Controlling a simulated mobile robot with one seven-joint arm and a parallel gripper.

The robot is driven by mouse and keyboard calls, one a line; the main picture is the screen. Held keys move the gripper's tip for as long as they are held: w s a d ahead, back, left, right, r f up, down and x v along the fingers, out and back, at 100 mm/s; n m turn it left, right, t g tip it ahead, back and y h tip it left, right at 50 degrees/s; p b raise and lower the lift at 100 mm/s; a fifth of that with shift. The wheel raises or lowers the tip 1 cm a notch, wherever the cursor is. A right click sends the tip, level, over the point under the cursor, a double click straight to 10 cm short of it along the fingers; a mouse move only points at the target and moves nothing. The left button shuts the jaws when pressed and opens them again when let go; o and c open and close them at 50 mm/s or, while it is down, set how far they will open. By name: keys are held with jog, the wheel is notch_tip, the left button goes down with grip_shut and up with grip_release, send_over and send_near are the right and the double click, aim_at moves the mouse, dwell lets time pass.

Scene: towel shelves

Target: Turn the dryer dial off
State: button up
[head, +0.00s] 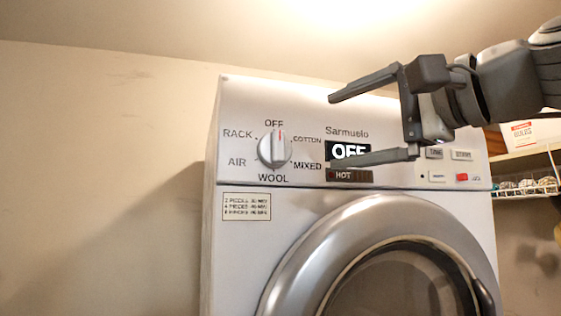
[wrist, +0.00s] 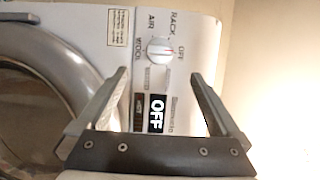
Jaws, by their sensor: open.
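The dryer dial (head: 274,148) is a round silver-white knob on the upper left of the dryer's front panel. Its red mark points up, close to the OFF label (head: 274,123). The dial also shows in the wrist view (wrist: 158,51), between and beyond the fingertips, with its red mark toward OFF. The black display (head: 346,151) reads OFF and is partly covered by a finger in the head view. My gripper (head: 333,131) is open and empty, in front of the panel to the right of the dial. The fingers are apart from the dial.
The dryer's round door (head: 300,265) bulges below the panel. Several small buttons (head: 434,153) sit on the panel's right. A wire shelf (head: 527,191) with a box (head: 527,133) above it stands at the right. The bare wall (head: 100,150) left of the dryer is clear.

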jog(key=v, duration=0.4)
jog(key=shift+s+d, duration=0.3)
notch_tip(320, 180, down, 24)
jog(key=w+a+n+g+h+b, duration=0.1)
jog(key=w+a+n+g+h, duration=0.15)
jog(key=g+h, duration=0.2)
jog(key=s+d+f+n+g+h, duration=0.1)
jog(key=s+f+n+h, duration=0.1)
jog(key=f, duration=0.7)
jog(key=s+d+f+n+g+h, duration=0.1)
jog(key=s+f+n+h, duration=0.1)
jog(key=f, duration=0.7)
jog(key=s+d+f+n+g+h, duration=0.2)
jog(key=s+f+n, duration=0.1)
jog(key=f, duration=0.7)
jog(key=shift+s+n+b, duration=0.35)
jog(key=shift+s, duration=0.15)
jog(key=shift+h, duration=0.25)
